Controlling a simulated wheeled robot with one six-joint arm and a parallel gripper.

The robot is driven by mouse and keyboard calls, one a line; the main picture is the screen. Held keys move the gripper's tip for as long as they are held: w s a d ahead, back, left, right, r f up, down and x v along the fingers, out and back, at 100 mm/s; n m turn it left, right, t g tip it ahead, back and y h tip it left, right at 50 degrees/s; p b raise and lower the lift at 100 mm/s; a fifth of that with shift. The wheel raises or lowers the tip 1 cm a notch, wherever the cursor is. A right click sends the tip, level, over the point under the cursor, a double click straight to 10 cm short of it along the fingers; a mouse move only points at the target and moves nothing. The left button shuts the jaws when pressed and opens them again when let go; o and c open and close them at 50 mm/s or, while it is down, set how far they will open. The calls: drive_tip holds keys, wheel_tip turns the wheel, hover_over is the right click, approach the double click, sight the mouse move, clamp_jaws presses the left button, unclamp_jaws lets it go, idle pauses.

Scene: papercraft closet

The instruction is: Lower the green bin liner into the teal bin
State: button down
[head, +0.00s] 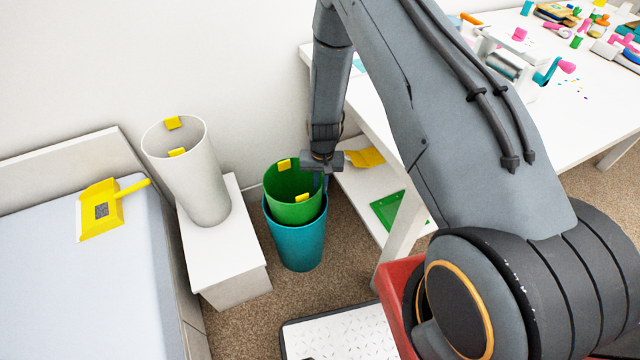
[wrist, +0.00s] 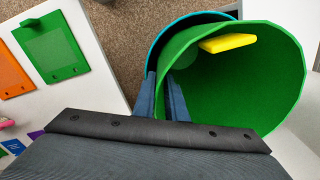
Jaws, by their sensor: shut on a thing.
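The green bin liner (head: 291,212) is upright and partly inside the teal bin (head: 297,245), its upper part standing above the bin's rim. Yellow tabs sit on the liner's rim. My gripper (head: 321,172) is at the liner's right rim in the head view and is shut on it. In the wrist view my gripper (wrist: 168,100) has its fingers at the left wall of the liner (wrist: 250,85), and the teal bin's rim (wrist: 180,28) shows behind the liner. The liner's bottom edge is hidden inside the bin.
A white bin (head: 190,180) with yellow tabs stands on a small white cabinet (head: 228,262) at left. A yellow dustpan (head: 100,208) lies on the bed. A white table (head: 470,120) with a lower shelf stands at right. Carpet shows in front of the bin.

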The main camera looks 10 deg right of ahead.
sight(321, 178)
drive_tip(key=shift+f, duration=0.15)
drive_tip(key=c, duration=1.7)
unclamp_jaws()
drive_tip(key=shift+d+r, duration=0.15)
drive_tip(key=shift+r, duration=3.9)
drive_tip(key=s+d+r+n, duration=0.1)
drive_tip(key=s+r, duration=0.4)
drive_tip(key=r, duration=0.4)
drive_tip(key=s+d+r+p, duration=0.1)
drive_tip(key=s+r, duration=0.4)
drive_tip(key=r, duration=0.3)
drive_tip(key=s+d+r+n, duration=0.1)
drive_tip(key=s+r, duration=0.4)
drive_tip(key=r, duration=0.4)
drive_tip(key=s+r, duration=0.1)
drive_tip(key=s, duration=0.2)
drive_tip(key=s+r, duration=0.2)
drive_tip(key=s, duration=0.1)
drive_tip(key=s+r, duration=0.2)
drive_tip(key=s, duration=0.1)
drive_tip(key=shift+d, duration=0.35)
